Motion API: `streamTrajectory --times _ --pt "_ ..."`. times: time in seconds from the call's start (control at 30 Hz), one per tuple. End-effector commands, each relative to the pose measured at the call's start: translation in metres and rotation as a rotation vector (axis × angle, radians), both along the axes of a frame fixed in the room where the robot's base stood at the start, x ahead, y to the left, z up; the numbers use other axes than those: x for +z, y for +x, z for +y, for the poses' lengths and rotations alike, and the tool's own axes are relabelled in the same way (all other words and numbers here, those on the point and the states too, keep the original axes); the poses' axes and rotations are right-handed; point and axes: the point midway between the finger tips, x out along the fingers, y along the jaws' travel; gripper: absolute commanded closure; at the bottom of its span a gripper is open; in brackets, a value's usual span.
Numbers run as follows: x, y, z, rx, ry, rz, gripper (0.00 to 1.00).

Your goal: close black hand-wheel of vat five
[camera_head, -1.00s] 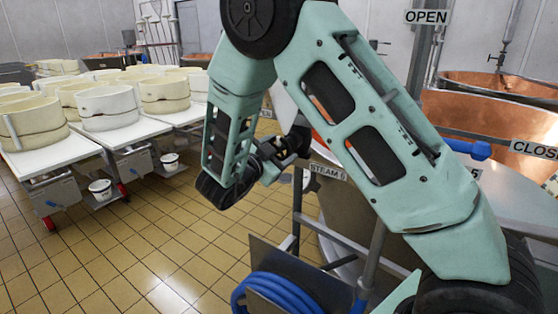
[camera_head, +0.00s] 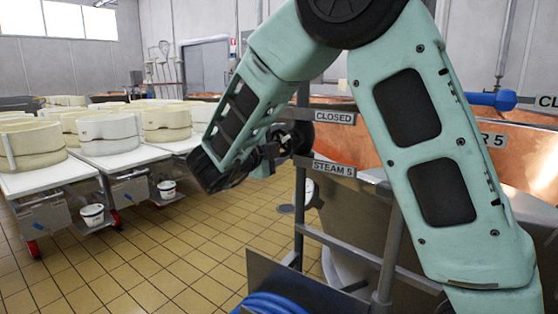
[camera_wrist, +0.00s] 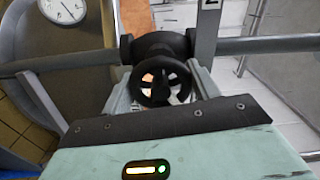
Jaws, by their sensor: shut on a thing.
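The black hand-wheel (camera_wrist: 163,83) is on a pipe fitting in the middle of the wrist view. My gripper (camera_wrist: 160,95) is shut on it, with one pale finger at each side of its rim. In the head view my gripper (camera_head: 272,150) is at the steam pipe of vat five. The hand-wheel (camera_head: 297,138) shows only in part there, behind my gripper and wrist. A STEAM 5 label (camera_head: 334,168) is just right of and below it, and a CLOSED label (camera_head: 335,117) is above it. The vat (camera_head: 360,145) is partly hidden by my arm.
Grey rails (camera_head: 390,240) and a panel with a blue hose (camera_head: 270,305) stand in front of the vat. White tables (camera_head: 40,180) with cheese moulds stand left. Tiled floor (camera_head: 150,255) is clear between.

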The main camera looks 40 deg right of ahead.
Motion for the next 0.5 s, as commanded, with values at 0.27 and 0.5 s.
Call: streamTrajectory --times 0.27,0.5 --pt "-0.0035 -0.0005 0.0007 0.0 0.043 -0.11 0.62" --pt "-0.0016 -0.0004 0.0008 0.0 0.054 -0.141 0.62"
